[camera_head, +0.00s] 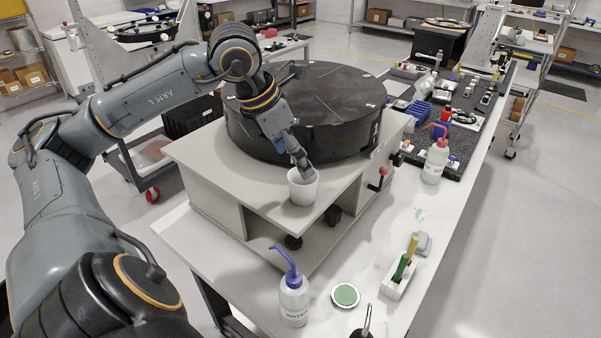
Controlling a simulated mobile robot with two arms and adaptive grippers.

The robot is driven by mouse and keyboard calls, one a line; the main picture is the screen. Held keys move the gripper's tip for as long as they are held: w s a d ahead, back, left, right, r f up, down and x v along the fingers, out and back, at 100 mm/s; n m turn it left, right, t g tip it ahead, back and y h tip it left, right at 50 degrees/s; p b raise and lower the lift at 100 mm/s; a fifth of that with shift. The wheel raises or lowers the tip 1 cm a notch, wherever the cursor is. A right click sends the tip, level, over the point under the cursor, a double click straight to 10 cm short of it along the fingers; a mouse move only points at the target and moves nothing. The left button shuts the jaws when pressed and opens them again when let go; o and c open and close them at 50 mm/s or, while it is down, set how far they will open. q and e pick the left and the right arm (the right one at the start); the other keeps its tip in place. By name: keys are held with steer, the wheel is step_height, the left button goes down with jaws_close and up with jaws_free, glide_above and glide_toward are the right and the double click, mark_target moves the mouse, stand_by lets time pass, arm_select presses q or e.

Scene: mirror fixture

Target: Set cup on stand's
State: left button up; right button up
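A white cup (302,189) is upright at the front corner of the light grey stand (215,165), near the stand's edge. It looks to be on or just over the stand's top; I cannot tell which. My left gripper (304,167) reaches down to the cup, with its fingers at the far part of the rim. The fingers overlap each other in this view, so whether they grip the cup wall is not clear.
A large black round fixture (300,112) fills the back of the stand. A red-knobbed lever (379,178) is right of the cup. A blue-capped water bottle (294,298), a green round dish (345,295) and a marker holder (401,275) stand on the table in front.

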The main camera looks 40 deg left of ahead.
arm_select(q)
steer(key=v, duration=0.6)
steer(key=shift+p, duration=0.35)
